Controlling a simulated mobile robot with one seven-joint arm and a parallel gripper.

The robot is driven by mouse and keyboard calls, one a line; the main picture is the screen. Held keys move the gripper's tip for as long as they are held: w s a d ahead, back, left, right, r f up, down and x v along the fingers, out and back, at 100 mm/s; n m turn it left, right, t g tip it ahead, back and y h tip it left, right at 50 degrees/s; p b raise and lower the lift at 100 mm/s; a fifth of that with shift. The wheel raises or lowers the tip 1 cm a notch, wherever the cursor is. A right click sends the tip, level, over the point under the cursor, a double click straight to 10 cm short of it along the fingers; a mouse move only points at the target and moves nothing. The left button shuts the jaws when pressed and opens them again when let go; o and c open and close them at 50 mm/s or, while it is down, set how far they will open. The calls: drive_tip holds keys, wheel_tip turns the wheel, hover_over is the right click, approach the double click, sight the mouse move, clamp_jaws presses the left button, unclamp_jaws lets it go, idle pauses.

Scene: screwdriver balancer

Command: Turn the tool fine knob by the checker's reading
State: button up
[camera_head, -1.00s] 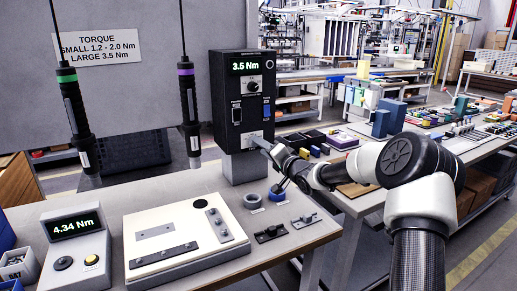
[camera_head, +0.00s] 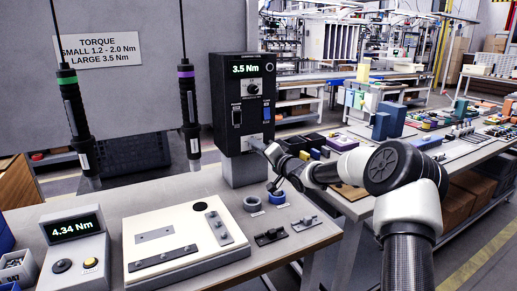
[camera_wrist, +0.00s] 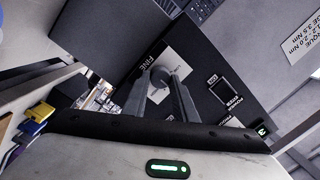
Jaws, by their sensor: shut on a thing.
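The black tool controller box (camera_head: 232,105) stands at the back of the bench, and its display (camera_head: 245,69) reads 3.5 Nm. In the wrist view, a small round knob (camera_wrist: 160,76) sits on a pale plate marked FINE (camera_wrist: 174,63). My gripper (camera_wrist: 161,90) is shut on this knob, one finger on each side. In the head view my gripper (camera_head: 265,145) is at the lower right of the box's front and hides the knob. The checker (camera_head: 76,246) at the front left reads 4.34 Nm.
Two screwdrivers hang at the left, one with a green band (camera_head: 75,120) and one with a purple band (camera_head: 189,110). A white fixture board (camera_head: 150,222) lies on the bench. Blue and grey rings (camera_head: 277,196) and small dark brackets (camera_head: 270,236) lie right of it.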

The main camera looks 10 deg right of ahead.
drive_tip(key=shift+n, duration=0.3)
drive_tip(key=n+b, duration=0.1)
drive_tip(key=n, duration=0.4)
drive_tip(key=n+b, duration=0.1)
drive_tip(key=n, duration=0.4)
drive_tip(key=shift+a+r+n+g+h, duration=0.2)
drive_tip(key=shift+n+g+h, duration=0.1)
drive_tip(key=shift+h, duration=0.1)
idle(0.4)
drive_tip(key=o, duration=1)
drive_tip(key=shift+o, duration=0.2)
drive_tip(key=p+v, duration=0.2)
drive_tip(key=v, duration=1.5)
drive_tip(key=shift+s, duration=0.3)
